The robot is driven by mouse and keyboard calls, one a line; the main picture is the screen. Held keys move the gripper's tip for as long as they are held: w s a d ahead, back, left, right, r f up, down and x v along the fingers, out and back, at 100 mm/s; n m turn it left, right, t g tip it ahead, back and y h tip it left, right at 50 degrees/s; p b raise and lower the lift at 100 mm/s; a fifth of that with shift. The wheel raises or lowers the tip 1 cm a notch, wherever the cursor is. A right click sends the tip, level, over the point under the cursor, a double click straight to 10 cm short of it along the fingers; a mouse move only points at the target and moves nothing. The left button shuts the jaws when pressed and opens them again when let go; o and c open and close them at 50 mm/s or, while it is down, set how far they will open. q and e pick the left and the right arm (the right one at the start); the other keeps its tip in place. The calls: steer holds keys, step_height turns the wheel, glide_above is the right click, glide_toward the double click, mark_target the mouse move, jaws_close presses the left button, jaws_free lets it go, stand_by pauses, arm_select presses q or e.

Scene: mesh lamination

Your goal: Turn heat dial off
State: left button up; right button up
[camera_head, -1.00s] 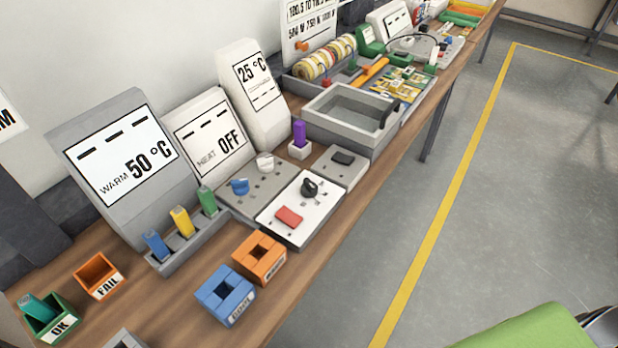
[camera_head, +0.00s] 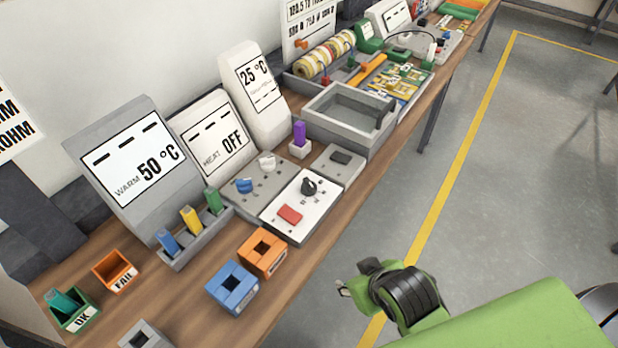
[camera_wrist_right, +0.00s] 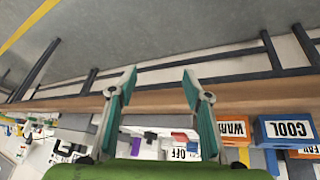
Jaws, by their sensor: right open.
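A white panel (camera_head: 296,218) on the bench carries a black dial (camera_head: 308,186) and a red button (camera_head: 289,214). A grey panel (camera_head: 262,192) beside it carries a blue knob (camera_head: 244,186) and a white knob (camera_head: 267,163). I cannot read which knob is the heat dial. The heat display (camera_head: 216,142) behind them reads OFF. My right arm reaches in from the lower right, over the floor in front of the bench. My right gripper (camera_wrist_right: 159,79) is open and empty in the right wrist view, apart from the panels. My left gripper is out of view.
An orange box (camera_head: 262,252) and a blue box (camera_head: 232,287) stand near the bench's front edge. A holder with coloured sticks (camera_head: 195,233) stands left of the panels. A grey tray (camera_head: 348,120) lies beyond. The floor in front is clear.

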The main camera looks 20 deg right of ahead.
steer(key=w+a+r+n+t, duration=0.1)
steer(key=w+r+t, duration=0.2)
steer(key=w+r, duration=0.35)
steer(key=w+a+r+t, duration=0.2)
steer(key=w+r+t, duration=0.2)
steer(key=w, duration=0.5)
steer(key=w+a+r+n+t+y, duration=0.25)
steer(key=w+a+r, duration=0.2)
steer(key=r, duration=0.35)
steer(key=w+a+r+n+t+y, duration=0.25)
steer(key=w+a+r+t, duration=0.2)
steer(key=r, duration=0.35)
steer(key=a+r+n+y, duration=0.8)
steer(key=a, duration=0.1)
steer(key=s+a+n+g+y, duration=0.65)
steer(key=a+n+g, duration=0.45)
steer(key=n+g, duration=0.4)
steer(key=n+g+h, duration=0.5)
steer(key=n+h, duration=0.1)
steer(key=h, duration=1.3)
glide_above(309, 182)
step_height(309, 182, down, 16)
step_height(309, 182, down, 12)
steer(key=p, duration=0.4)
steer(key=shift+r, duration=0.2)
steer(key=shift+f, duration=0.75)
